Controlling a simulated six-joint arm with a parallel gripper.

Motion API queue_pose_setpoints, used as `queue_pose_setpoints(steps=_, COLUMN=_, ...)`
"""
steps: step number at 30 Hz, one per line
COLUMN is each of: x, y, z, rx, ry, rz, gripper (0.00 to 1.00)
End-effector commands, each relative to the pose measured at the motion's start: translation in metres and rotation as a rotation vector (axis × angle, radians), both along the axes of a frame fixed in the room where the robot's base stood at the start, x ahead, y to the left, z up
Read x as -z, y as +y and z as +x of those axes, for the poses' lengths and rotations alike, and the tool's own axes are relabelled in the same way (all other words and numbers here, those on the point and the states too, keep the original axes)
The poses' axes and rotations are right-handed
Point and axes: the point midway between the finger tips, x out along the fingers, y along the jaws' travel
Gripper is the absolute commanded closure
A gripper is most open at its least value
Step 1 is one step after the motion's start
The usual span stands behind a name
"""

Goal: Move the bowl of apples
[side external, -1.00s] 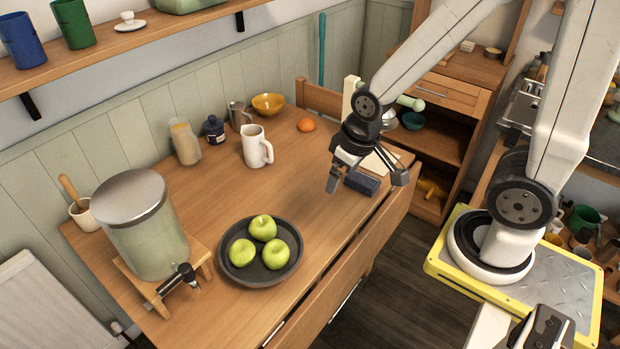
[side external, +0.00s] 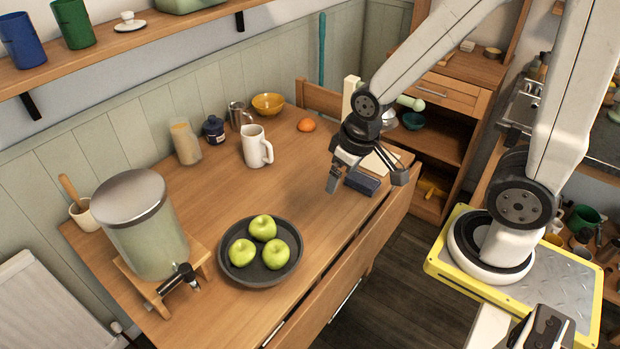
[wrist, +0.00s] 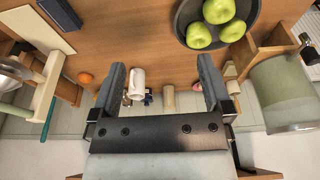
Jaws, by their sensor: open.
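The dark grey bowl (side external: 258,279) stands on the front part of the wooden table in the side view, with three green apples (side external: 263,228) in it. The bowl also shows at the top of the wrist view (wrist: 252,14), with the apples (wrist: 218,11) inside. My gripper (side external: 368,181) is above the right part of the table, well apart from the bowl, up and to its right. Its two fingers are spread with nothing between them, as the wrist view (wrist: 168,78) also shows.
A drink dispenser (side external: 148,235) on a wooden stand is close to the bowl's left. A white mug (side external: 254,147), an orange (side external: 306,125) and a yellow bowl (side external: 267,103) stand farther back. A dark blue block (side external: 362,182) lies near my gripper. The middle of the table is clear.

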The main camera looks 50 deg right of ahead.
Motion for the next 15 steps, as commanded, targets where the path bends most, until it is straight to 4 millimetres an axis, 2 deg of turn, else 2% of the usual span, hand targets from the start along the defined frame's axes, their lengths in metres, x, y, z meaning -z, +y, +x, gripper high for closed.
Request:
queue_pose_setpoints(steps=1, x=0.000, y=0.000, z=0.000, rx=0.000, ry=0.000, rz=0.000, gripper=0.00)
queue_pose_setpoints(steps=2, x=0.000, y=0.000, z=0.000, rx=0.000, ry=0.000, rz=0.000, gripper=0.06)
queue_pose_setpoints(steps=9, x=0.000, y=0.006, z=0.008, rx=-0.057, ry=0.013, rz=-0.011, gripper=0.83)
queue_pose_setpoints(steps=11, x=0.001, y=0.010, z=0.015, rx=-0.100, ry=0.023, rz=-0.020, gripper=1.00)
queue_pose_setpoints(steps=15, x=0.003, y=0.027, z=0.035, rx=-0.252, ry=0.059, rz=-0.053, gripper=1.00)
